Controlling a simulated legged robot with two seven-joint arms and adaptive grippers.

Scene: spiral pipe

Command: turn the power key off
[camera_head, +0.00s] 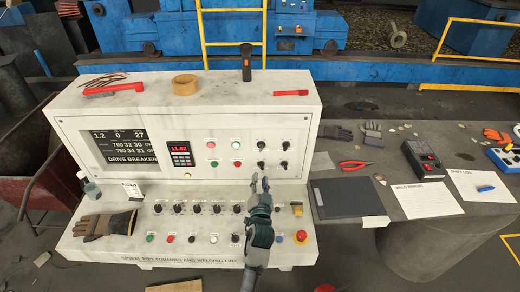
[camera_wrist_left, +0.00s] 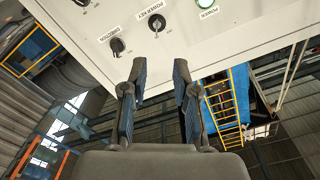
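The power key (camera_wrist_left: 157,22) is a dark switch on the white panel, under its POWER KEY label near the top of the left wrist view. I cannot tell which knob it is in the head view. My left gripper (camera_wrist_left: 161,66) is open and empty, with its two fingers apart. In the wrist view the key lies just beyond the fingertips, roughly between them, and no contact shows. In the head view my left gripper (camera_head: 259,184) is in front of the white console (camera_head: 120,258), near its upright face. My right gripper does not show.
The dark DIRECTION knob (camera_wrist_left: 117,46) lies left of the key, and a green POWER lamp (camera_wrist_left: 207,3) lies right. A red emergency button (camera_head: 302,236) and a yellow switch (camera_head: 297,209) are right of my arm. A work glove (camera_head: 104,224) lies on the console's left end.

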